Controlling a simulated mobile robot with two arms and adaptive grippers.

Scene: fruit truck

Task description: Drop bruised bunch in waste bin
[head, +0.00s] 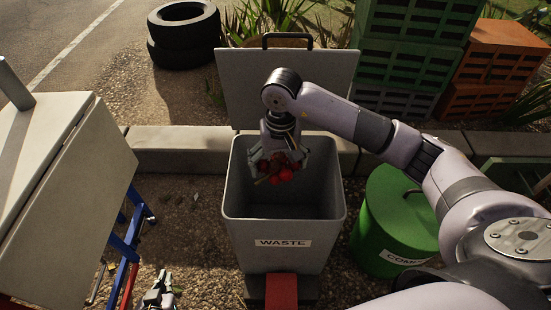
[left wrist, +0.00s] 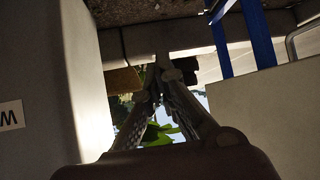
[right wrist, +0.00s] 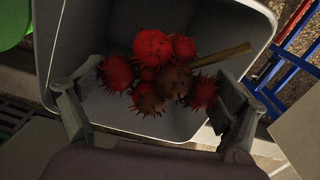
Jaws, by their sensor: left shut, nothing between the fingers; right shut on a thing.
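The bruised bunch (head: 282,172) is a cluster of red, spiky fruits with some brown ones and a brown stem. In the right wrist view the bunch (right wrist: 158,70) sits between the fingers of my right gripper (right wrist: 155,118), which is shut on it. In the head view my right gripper (head: 277,160) holds it over the mouth of the waste bin, near the back rim. The grey waste bin (head: 280,238) is open, and its inside looks empty where visible. My left gripper (head: 160,292) is low at the bottom left, shut and empty; its fingers (left wrist: 158,90) also show in the left wrist view.
The bin's raised lid (head: 285,90) stands behind it. A green compost bin (head: 390,225) is close on the right. A red pedal (head: 282,290) is at the waste bin's front. A pale panel (head: 70,180) and blue legs (head: 128,235) are on the left. Stacked crates (head: 410,60) stand behind.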

